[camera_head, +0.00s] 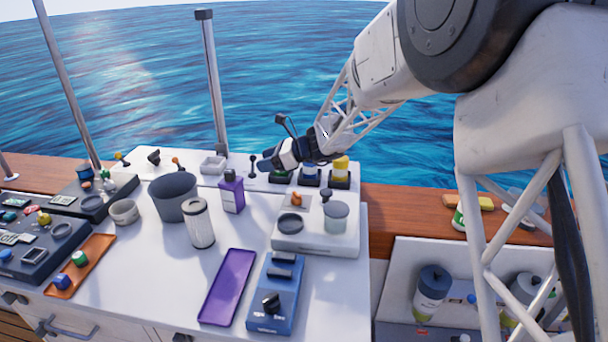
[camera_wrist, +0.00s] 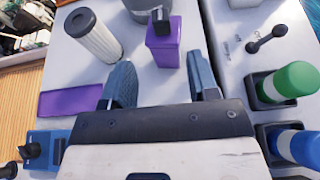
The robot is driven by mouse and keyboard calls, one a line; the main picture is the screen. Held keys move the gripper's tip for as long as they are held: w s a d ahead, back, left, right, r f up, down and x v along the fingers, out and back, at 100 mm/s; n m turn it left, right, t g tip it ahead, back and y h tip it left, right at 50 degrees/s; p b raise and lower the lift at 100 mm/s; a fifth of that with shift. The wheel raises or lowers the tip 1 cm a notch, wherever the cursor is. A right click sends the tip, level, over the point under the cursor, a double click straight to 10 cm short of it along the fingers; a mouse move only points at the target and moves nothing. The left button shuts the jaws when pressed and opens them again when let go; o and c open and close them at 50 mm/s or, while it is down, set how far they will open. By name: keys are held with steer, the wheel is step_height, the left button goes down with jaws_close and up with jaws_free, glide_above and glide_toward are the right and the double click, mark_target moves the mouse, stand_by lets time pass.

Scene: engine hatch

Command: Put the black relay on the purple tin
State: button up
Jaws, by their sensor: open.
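The purple tin (camera_head: 232,197) stands upright on the white worktop, between the white canister and the raised back shelf. A small black block (camera_head: 229,175), which looks like the black relay, sits on top of the tin; at this size I cannot fully rule out a cap. In the wrist view the tin (camera_wrist: 163,47) stands beyond my fingertips, with the black block (camera_wrist: 158,20) on its top. My gripper (camera_head: 266,163) is open and empty, above and to the right of the tin, apart from it. In the wrist view its fingers (camera_wrist: 160,63) are spread wide.
A white canister (camera_head: 200,223) and a grey bucket (camera_head: 173,199) stand left of the tin. A white unit (camera_head: 316,242) stands to the right. Bottles (camera_head: 341,168) in black holders line the back shelf. A purple tray (camera_head: 228,287) and blue box (camera_head: 275,295) lie in front.

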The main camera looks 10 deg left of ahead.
steer(key=s+d+r+n+h, duration=0.3)
steer(key=s+d+r+n, duration=0.1)
steer(key=s+d, duration=0.55)
steer(key=s+d+r+n+h, duration=0.3)
steer(key=s+d+r+n, duration=0.1)
steer(key=s+d, duration=0.5)
steer(key=s+d+f+n+t+h, duration=0.1)
steer(key=s+d+n+h, duration=0.6)
steer(key=s+d, duration=1.5)
steer(key=s+n+t, duration=0.1)
steer(key=s+n, duration=0.1)
steer(key=s, duration=0.1)
steer(key=shift+d+f+n+t+h, duration=0.3)
steer(key=shift+d+f+n+h, duration=0.05)
steer(key=shift+n+h, duration=0.05)
